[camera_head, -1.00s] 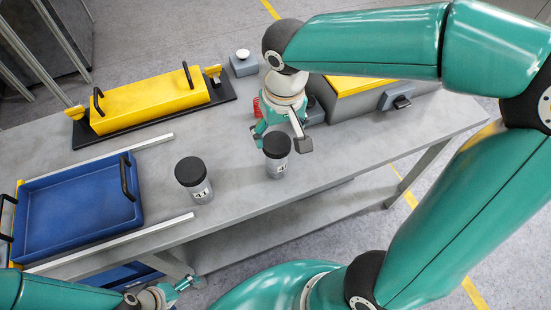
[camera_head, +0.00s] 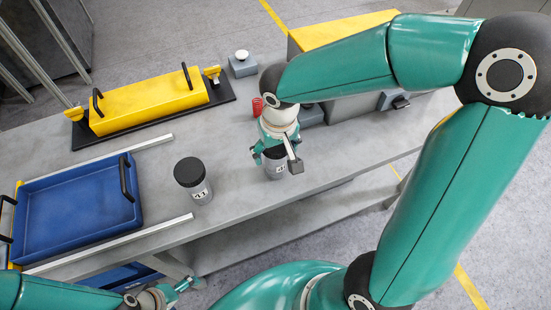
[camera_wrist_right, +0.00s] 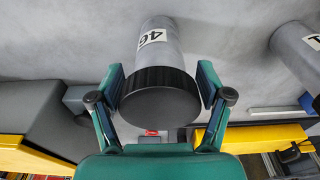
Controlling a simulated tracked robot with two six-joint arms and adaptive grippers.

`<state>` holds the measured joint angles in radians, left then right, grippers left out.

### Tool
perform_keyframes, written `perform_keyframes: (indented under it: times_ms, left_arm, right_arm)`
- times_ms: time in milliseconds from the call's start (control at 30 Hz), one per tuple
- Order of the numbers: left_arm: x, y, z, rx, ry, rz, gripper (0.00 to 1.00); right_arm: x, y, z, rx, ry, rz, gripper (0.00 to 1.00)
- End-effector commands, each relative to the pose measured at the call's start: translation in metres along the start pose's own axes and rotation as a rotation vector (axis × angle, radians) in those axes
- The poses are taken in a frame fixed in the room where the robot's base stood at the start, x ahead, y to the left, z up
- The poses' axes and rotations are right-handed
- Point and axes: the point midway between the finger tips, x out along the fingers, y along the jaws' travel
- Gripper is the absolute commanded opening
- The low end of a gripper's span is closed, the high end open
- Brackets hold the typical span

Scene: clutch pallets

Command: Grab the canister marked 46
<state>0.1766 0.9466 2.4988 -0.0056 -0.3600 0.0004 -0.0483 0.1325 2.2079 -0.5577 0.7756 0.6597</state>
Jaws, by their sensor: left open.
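The canister marked 46 (camera_wrist_right: 161,52) is a grey cylinder with a black lid and a white label, standing on the grey bench. It also shows in the head view (camera_head: 275,172), its lid partly hidden by my right gripper. My right gripper (camera_head: 276,160) is over it from above and behind. In the right wrist view, the two fingers of my right gripper (camera_wrist_right: 161,88) are spread on either side of the black lid, close to it. My left gripper (camera_head: 183,287) is open and empty at the bottom left, in front of the bench.
A second black-lidded canister, marked 41 (camera_head: 193,181), stands to the left. A blue tray (camera_head: 75,207) is further left. A yellow block with handles (camera_head: 150,100) lies at the back. A red object (camera_head: 257,106) and a grey box are behind my right gripper.

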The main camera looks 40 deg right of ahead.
Motion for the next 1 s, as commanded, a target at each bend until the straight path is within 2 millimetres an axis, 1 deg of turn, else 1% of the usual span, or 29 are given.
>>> perform_keyframes:
  times_ms: [33, 267, 300, 333, 367, 400, 600, 767, 867, 1000]
  left_arm:
    - [0.000, 0.000, 0.000, 0.000, 0.000, 0.000, 0.94]
    - [0.000, 0.000, 0.000, 0.000, 0.000, 0.000, 0.94]
    - [0.000, 0.000, 0.000, 0.000, 0.000, 0.000, 0.94]
    - [0.000, 0.000, 0.000, 0.000, 0.000, 0.000, 0.94]
    - [0.000, 0.000, 0.000, 0.000, 0.000, 0.000, 0.94]
    - [0.000, 0.000, 0.000, 0.000, 0.000, 0.000, 0.94]
    - [0.000, 0.000, 0.000, 0.000, 0.000, 0.000, 0.94]
    - [-0.001, 0.000, 0.000, 0.000, 0.000, 0.000, 0.94]
    - [-0.002, 0.001, 0.000, 0.000, 0.000, 0.000, 0.94]
    - [-0.004, 0.001, 0.000, 0.000, 0.000, 0.000, 0.94]
  right_arm:
    - [0.000, 0.000, 0.000, 0.000, 0.000, 0.000, 0.66]
    - [0.000, 0.000, 0.000, 0.000, 0.000, 0.000, 0.28]
    - [0.000, 0.000, 0.000, 0.000, 0.000, 0.000, 0.21]
    - [0.000, 0.000, 0.000, 0.000, 0.000, 0.000, 0.16]
    - [-0.001, 0.000, 0.000, 0.000, 0.002, -0.001, 0.14]
    - [-0.001, 0.000, 0.000, 0.000, 0.001, -0.001, 0.07]
    - [-0.001, 0.000, 0.000, 0.001, 0.001, -0.001, 0.07]
    - [-0.007, 0.000, -0.002, 0.001, 0.002, 0.000, 0.07]
    - [-0.015, 0.000, -0.003, 0.002, 0.005, 0.000, 0.07]
    - [-0.036, 0.000, -0.005, 0.001, 0.007, -0.002, 0.06]
